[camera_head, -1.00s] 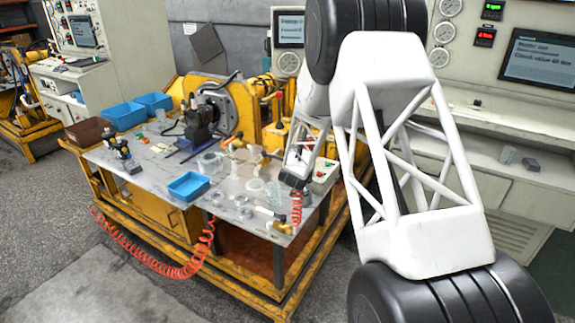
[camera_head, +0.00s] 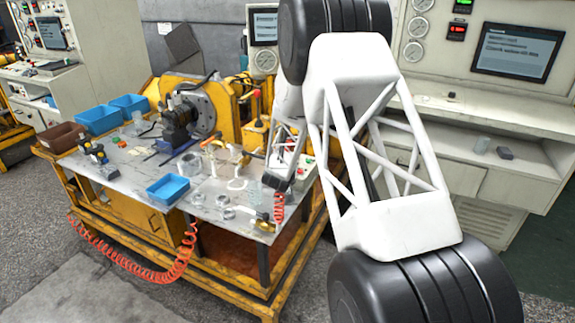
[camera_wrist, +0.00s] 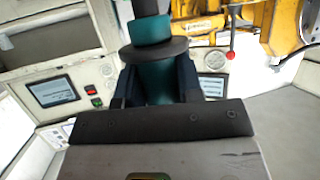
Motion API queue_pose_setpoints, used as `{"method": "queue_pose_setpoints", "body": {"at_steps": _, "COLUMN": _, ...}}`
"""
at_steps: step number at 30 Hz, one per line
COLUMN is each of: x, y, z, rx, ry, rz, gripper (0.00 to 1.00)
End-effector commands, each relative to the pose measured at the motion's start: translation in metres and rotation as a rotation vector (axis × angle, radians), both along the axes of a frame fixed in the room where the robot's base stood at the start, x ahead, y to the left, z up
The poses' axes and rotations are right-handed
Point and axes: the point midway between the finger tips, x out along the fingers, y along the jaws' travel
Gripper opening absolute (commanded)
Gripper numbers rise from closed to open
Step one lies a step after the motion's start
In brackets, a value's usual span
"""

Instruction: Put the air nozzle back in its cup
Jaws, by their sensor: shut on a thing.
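My gripper (camera_wrist: 156,82) is shut on a teal cylinder with a wide dark collar, probably the air nozzle (camera_wrist: 154,60), in the wrist view. Both dark fingers press against its sides, and its upper end runs out of the picture. In the head view my gripper (camera_head: 277,181) is low over the right part of the metal bench, partly behind my arm. The nozzle cannot be made out there. A short red coiled hose (camera_head: 279,208) hangs just below the gripper. I cannot tell which vessel is the nozzle's cup.
The metal bench (camera_head: 125,170) holds a blue tray (camera_head: 167,188), several clear vessels and rings, a brass fitting (camera_head: 264,217) and a motor (camera_head: 178,120). Blue bins (camera_head: 100,118) stand at the back left. A longer red hose (camera_head: 120,262) loops below the front edge.

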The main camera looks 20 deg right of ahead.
Motion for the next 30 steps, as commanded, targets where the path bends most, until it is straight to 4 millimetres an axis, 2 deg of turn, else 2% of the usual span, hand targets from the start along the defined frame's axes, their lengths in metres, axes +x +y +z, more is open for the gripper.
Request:
{"method": "queue_pose_setpoints", "body": {"at_steps": 12, "x": 0.000, "y": 0.000, "z": -0.024, "rx": 0.000, "ry": 0.000, "rz": 0.001, "gripper": 0.07}}
{"method": "queue_pose_setpoints", "body": {"at_steps": 30, "x": 0.000, "y": 0.000, "z": -0.027, "rx": 0.000, "ry": -0.001, "rz": 0.001, "gripper": 0.07}}
